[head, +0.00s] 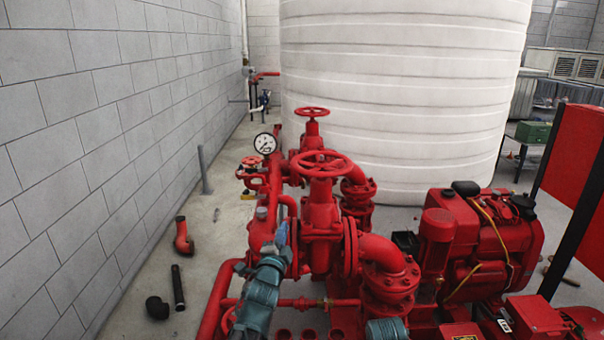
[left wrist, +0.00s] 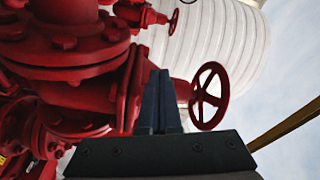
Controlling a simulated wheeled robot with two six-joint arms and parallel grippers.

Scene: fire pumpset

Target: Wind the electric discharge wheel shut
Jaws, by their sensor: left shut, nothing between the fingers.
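A large red handwheel (head: 321,164) sits on top of the nearer red valve (head: 320,215) in the middle of the head view. A second red handwheel (head: 312,112) tops a valve farther back. I cannot tell from any label which is the electric discharge wheel. My left gripper (head: 281,234) is shut and empty, left of the nearer valve body and below its wheel. In the left wrist view its fingers (left wrist: 160,103) are together beside red flanges (left wrist: 65,50), with a red spoked wheel (left wrist: 209,97) just to the right, apart from them.
A pressure gauge (head: 265,143) stands left of the valves. A red engine (head: 480,235) is at right, and a white tank (head: 400,85) behind. Loose pipe pieces (head: 178,287) lie on the floor beside the grey wall (head: 90,130). Open air lies above the wheels.

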